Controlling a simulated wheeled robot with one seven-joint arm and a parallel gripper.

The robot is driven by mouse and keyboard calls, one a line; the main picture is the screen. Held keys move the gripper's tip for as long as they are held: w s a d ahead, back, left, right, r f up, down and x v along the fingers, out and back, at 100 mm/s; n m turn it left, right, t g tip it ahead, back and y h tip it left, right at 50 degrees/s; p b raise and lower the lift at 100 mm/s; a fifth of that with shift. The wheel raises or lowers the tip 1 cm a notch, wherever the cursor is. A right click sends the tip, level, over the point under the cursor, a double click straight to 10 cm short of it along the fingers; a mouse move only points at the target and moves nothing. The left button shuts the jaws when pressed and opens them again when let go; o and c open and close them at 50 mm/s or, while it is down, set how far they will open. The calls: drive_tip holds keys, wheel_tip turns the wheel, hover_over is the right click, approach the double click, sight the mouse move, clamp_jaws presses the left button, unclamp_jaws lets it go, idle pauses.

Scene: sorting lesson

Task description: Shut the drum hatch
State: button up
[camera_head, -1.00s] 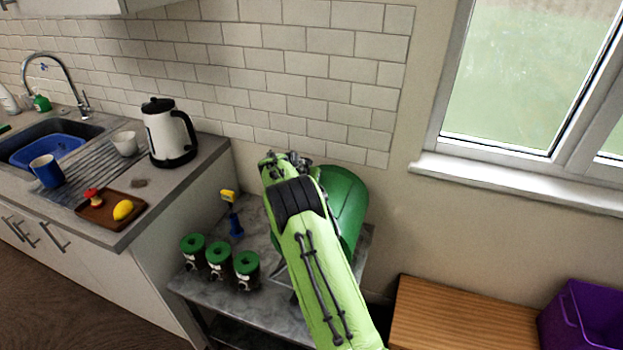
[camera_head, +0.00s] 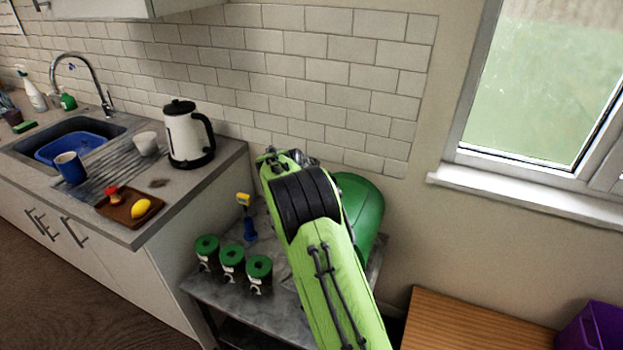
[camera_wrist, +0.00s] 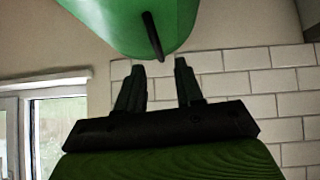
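The green drum (camera_head: 360,208) stands on a grey marbled table, partly hidden behind my lime-green arm. Its hatch cannot be made out in the head view. In the wrist view a rounded green part (camera_wrist: 105,18) fills the top, with a thin dark handle-like bar (camera_wrist: 153,38) on it; I cannot tell whether this part is the hatch or the drum body. My gripper (camera_wrist: 159,64) is open and empty, its two black fingers apart. The bar's tip lies between and just above the fingertips in the picture; contact is not clear. The gripper is hidden in the head view.
The counter with the kettle (camera_head: 187,137) is to the left. A wooden surface (camera_head: 465,322) and a purple bin (camera_head: 597,326) are at the right.

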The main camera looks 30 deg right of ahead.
drive_tip(key=v, duration=0.7)
drive_tip(key=shift+a+r, duration=0.1)
